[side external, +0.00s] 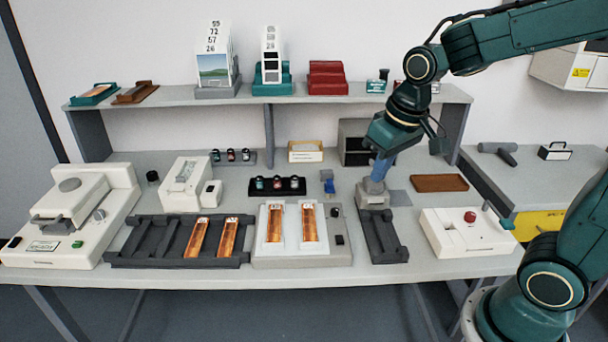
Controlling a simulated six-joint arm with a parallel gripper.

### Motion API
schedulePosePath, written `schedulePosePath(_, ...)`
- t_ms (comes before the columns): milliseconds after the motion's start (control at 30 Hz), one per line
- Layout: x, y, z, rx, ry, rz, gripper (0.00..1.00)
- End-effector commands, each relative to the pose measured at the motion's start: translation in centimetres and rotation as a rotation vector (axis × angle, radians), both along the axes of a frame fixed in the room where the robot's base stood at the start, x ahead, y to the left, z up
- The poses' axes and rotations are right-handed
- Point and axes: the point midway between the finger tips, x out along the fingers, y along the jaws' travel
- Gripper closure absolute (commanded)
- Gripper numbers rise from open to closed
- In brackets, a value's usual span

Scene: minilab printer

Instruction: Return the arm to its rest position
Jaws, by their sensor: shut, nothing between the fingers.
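My gripper (374,182) shows in the side external view at the right of centre, pointing down over the workbench. It is shut, with nothing held. Its tip is at a small grey block (372,195) at the back end of a dark grey narrow tray (385,240). I cannot tell whether they touch. My dark green arm reaches in from the upper right, and its base stands at the lower right in front of the bench.
A white device with a red button (468,230) stands right of the narrow tray. A white plate (290,228) with two orange strips lies to the left. A shelf (300,97) with boxes runs behind the arm. A brown mat (440,183) lies at the right.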

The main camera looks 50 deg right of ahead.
Motion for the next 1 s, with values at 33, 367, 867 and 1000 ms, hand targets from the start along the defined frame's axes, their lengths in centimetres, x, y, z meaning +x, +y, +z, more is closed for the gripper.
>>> schedulePosePath(33, -0.9, 0.1, 0.8, -0.002, -0.021, 0.008, 1.0)
schedulePosePath(367, -6.2, 0.8, 3.6, -0.016, -0.122, 0.06, 1.0)
schedulePosePath(867, -12.3, 1.4, 4.8, -0.035, -0.238, 0.121, 1.0)
schedulePosePath(1000, -12.7, 1.4, 4.8, -0.036, -0.243, 0.125, 1.0)
